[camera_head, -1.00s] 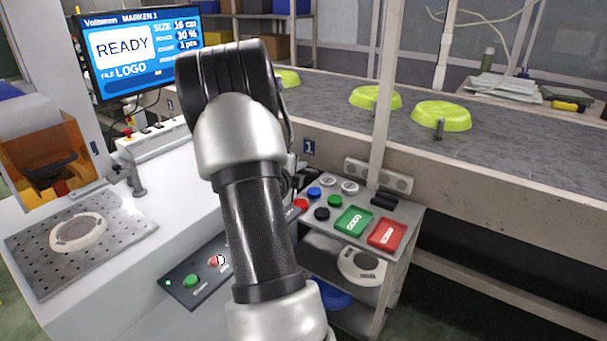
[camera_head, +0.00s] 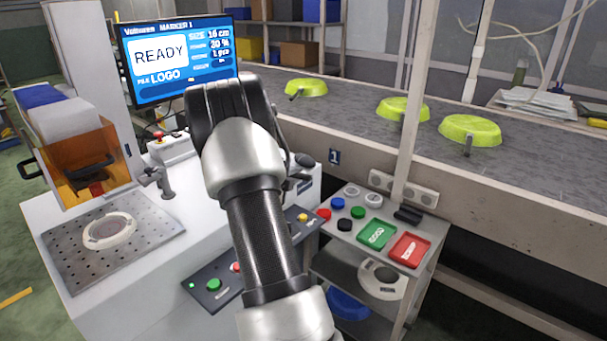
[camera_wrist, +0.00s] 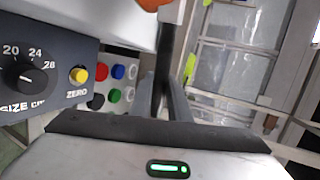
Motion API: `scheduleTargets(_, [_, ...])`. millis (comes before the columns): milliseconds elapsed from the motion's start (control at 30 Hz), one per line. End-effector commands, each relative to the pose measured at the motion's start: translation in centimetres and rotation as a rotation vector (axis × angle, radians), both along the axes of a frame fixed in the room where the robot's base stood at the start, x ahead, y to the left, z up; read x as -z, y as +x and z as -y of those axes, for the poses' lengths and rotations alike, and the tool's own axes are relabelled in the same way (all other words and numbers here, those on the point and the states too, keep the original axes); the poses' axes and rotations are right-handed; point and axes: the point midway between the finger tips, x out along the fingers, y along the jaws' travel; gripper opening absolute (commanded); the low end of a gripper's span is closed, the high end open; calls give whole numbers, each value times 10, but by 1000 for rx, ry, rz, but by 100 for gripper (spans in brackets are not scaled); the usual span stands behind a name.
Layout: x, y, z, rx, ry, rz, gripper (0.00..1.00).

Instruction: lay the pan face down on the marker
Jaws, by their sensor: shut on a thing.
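The marker (camera_head: 75,270) is a white bench machine at the left, with a perforated plate (camera_head: 150,241) holding a pale round ring (camera_head: 109,231). Its screen (camera_head: 184,62) reads READY. My gripper (camera_wrist: 165,95) is shut in the wrist view, with a dark, handle-like strip (camera_wrist: 170,40) running up from its fingers. An orange patch (camera_wrist: 152,4) is cut off at the top edge; I cannot tell whether it belongs to the held pan. In the head view my arm hides the fingers and the pan. The marker's dial (camera_wrist: 27,77) and yellow button (camera_wrist: 78,75) are left of the fingers.
Several lime pans sit on the grey belt, including one at the right (camera_head: 469,130). An orange guard (camera_head: 80,160) stands behind the plate. A trolley (camera_head: 425,255) with coloured buttons and green and red trays is right of the marker. A pole (camera_head: 408,150) rises behind it.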

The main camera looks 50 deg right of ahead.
Motion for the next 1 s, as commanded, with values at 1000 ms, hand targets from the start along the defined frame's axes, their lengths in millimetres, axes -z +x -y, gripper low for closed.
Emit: scheduleTargets(1000, [19,79,-27,1,-2,4,0])
